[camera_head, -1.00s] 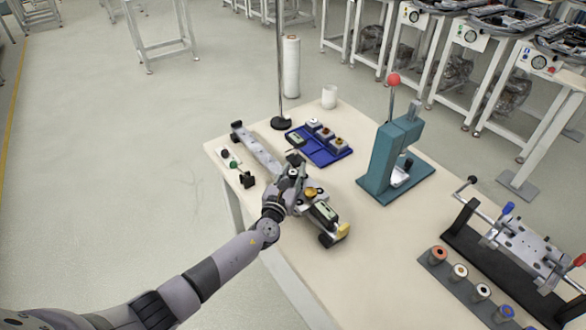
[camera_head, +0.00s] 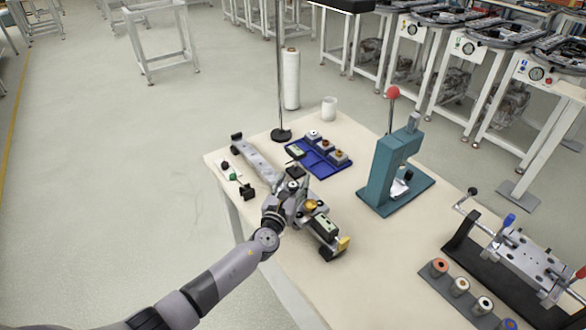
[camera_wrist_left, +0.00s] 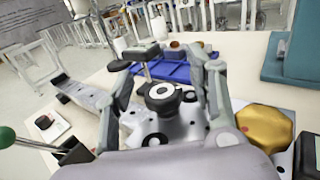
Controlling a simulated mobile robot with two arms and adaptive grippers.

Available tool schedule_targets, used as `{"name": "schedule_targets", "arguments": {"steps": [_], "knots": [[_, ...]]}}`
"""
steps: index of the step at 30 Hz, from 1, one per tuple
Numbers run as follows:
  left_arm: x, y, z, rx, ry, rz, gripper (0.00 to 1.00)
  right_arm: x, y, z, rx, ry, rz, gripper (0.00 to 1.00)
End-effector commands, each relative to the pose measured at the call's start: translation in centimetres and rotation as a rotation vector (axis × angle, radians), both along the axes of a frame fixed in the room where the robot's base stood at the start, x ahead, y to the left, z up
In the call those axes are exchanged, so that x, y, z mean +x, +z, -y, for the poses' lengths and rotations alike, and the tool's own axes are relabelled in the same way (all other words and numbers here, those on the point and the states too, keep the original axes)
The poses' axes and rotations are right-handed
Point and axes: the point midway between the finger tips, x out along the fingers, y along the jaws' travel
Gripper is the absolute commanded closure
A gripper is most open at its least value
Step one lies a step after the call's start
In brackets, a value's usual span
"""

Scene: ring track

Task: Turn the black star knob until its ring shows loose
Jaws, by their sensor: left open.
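The black star knob (camera_wrist_left: 160,97) has a pale ring on its top and sits on the grey metal fixture bar (camera_wrist_left: 105,102). I cannot tell from the ring whether it shows loose. My left gripper (camera_wrist_left: 160,76) is open, with one finger on each side of the knob; I see no clear contact. In the head view the knob (camera_head: 295,172) is small, just beyond the left gripper (camera_head: 291,181), on the long fixture on the table. My right gripper is in neither view.
A gold knob (camera_wrist_left: 264,128) lies close to the right finger. A small gauge on a post (camera_wrist_left: 140,53) stands behind the star knob. A blue tray (camera_head: 318,170), a teal press (camera_head: 388,180) and a green-tipped lever (camera_head: 232,177) are around.

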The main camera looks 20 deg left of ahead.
Motion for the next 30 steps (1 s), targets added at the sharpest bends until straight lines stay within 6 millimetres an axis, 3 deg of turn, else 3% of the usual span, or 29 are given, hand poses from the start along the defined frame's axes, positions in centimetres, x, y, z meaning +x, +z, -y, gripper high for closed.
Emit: {"name": "schedule_targets", "arguments": {"steps": [19, 30], "knots": [[0.0, 7.8, -0.1, 0.001, -0.003, 0.008, 0.49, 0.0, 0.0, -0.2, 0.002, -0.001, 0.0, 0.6], [0.0, 9.0, 0.0, 0.0, -0.003, 0.001, 0.49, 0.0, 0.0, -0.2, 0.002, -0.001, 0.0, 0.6]]}}
